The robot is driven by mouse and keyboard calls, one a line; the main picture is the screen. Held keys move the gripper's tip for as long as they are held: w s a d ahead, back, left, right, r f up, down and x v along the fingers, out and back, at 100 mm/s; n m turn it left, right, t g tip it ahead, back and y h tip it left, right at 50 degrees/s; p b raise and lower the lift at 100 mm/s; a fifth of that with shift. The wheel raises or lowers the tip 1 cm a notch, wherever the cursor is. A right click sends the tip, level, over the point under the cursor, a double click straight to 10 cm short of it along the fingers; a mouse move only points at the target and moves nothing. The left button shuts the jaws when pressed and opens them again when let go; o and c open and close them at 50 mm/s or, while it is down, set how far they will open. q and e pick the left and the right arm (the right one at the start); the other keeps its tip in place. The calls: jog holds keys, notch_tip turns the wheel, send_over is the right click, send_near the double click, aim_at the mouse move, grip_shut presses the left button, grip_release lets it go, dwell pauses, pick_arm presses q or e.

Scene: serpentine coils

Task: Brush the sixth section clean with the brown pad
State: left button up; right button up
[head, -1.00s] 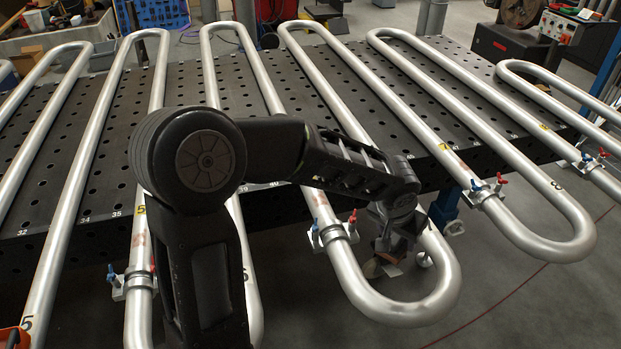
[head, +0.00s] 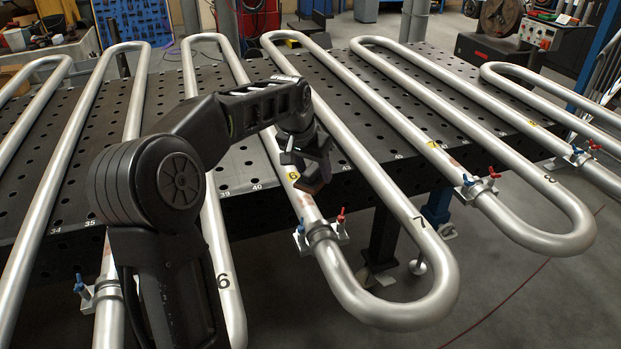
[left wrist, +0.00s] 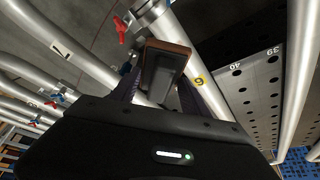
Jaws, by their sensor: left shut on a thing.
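My left gripper (head: 306,160) is shut on the brown pad (head: 313,187), which hangs beside the pipe with the yellow 6 tag (head: 293,176). In the left wrist view the pad (left wrist: 170,47) has a brown face and a dark grip block between the fingers. The yellow 6 tag (left wrist: 199,79) shows just right of it. A brownish stained patch (head: 304,203) lies on this pipe between the tag and the clamp (head: 321,235). I cannot tell whether the pad touches the pipe. My right gripper is not in view.
Clamps with red and blue handles, such as the right-hand one (head: 478,184), hold neighbouring pipe runs. The black perforated table (head: 245,165) lies under the coils. The pipe bends overhang its front edge, with open floor (head: 520,310) beyond.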

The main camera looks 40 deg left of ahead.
aim_at(312, 183)
pick_arm(q)
jog(key=shift+a+r, duration=0.2)
jog(key=shift+a, duration=0.2)
jog(key=shift+f, duration=0.15)
notch_tip(312, 183, down, 5)
jog(key=b, duration=0.3)
jog(key=shift+b, duration=0.4)
jog(key=shift+d+r, duration=0.15)
jog(key=shift+r, duration=0.05)
